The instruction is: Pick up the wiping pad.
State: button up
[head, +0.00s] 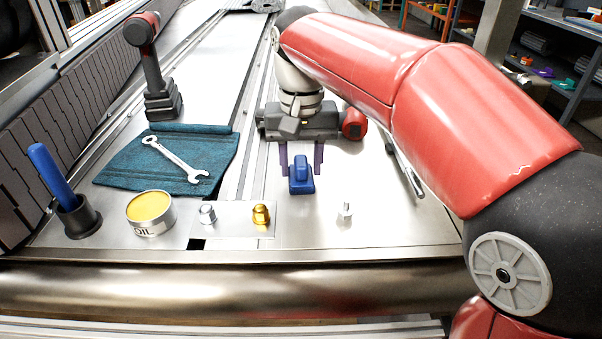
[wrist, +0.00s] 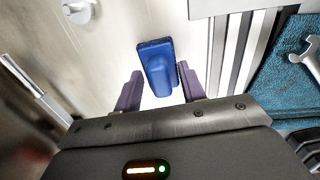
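The wiping pad is a small blue block with a raised grip, which I take to be the blue piece (head: 301,186) standing on the metal surface in the head view. It also shows in the wrist view (wrist: 154,50), top centre. My gripper (head: 302,173) points down at it with two purple fingers spread apart. In the wrist view my gripper (wrist: 159,72) has one finger on each side of the near part of the pad. The right finger looks close to it and the left has a wider gap. Contact cannot be told.
Left of the pad lie a teal cloth (head: 125,168) with a wrench (head: 175,160), an oil tin (head: 150,213), a blue-handled tool in a dark cup (head: 77,214), and silver (head: 207,214) and gold (head: 261,214) nuts. A small bolt (head: 345,215) stands right. Bare metal surrounds the pad's right.

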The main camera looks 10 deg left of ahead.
aim_at(301, 160)
jog(key=shift+c, duration=0.5)
notch_tip(301, 160, up, 10)
jog(key=shift+r+p, duration=0.1)
jog(key=shift+p, duration=0.85)
jog(key=o, duration=0.4)
jog(key=c, duration=0.3)
